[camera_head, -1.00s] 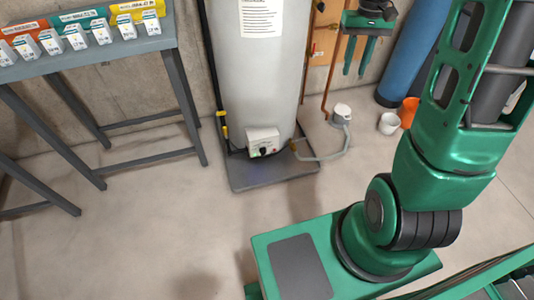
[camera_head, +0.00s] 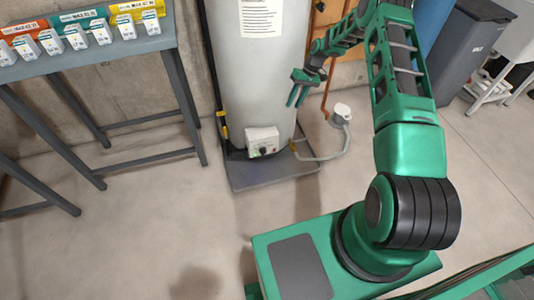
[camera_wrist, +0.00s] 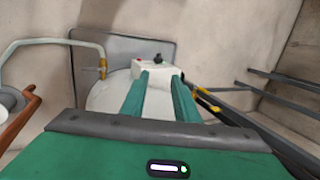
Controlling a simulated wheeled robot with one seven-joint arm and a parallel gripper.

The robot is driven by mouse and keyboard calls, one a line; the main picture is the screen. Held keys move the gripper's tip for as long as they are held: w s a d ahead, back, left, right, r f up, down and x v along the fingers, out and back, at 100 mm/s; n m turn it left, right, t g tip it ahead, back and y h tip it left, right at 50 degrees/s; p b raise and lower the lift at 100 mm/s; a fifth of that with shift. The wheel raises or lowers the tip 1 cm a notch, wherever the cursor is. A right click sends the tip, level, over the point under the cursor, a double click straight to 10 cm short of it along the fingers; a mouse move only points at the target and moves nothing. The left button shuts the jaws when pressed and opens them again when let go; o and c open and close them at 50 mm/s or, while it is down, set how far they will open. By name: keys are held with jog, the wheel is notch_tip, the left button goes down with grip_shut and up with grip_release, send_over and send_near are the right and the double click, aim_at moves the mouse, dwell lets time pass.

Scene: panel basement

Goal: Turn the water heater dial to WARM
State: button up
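The water heater (camera_head: 252,85) is a tall pale grey cylinder standing on a dark base tray. Its white control box (camera_head: 262,138) sits low on the front, and the black dial (camera_head: 264,151) is on it. In the wrist view the control box (camera_wrist: 152,70) and dial (camera_wrist: 158,59) lie just beyond my fingertips. The dial's setting is too small to read. My gripper (camera_head: 292,98) is to the right of the tank and above the box, its fingers pointing down. In the wrist view its two green fingers (camera_wrist: 159,78) are apart with nothing between them.
A grey bench (camera_head: 90,55) with several small labelled boxes stands at the left. A white pump (camera_head: 341,114) with a hose is on the floor right of the tank. A grey bin (camera_head: 473,50) stands at the back right. The front floor is clear.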

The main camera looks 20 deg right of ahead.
notch_tip(320, 180, down, 12)
jog(key=w+a+r+y, duration=0.1)
jog(key=a+y, duration=0.1)
jog(key=a, duration=0.1)
jog(key=t+y, duration=0.1)
send_near(263, 152)
jog(key=s+x, duration=0.1)
jog(key=x, duration=0.7)
jog(key=shift+d+f, duration=0.3)
jog(key=shift+d, duration=0.15)
jog(key=shift+c, duration=0.5)
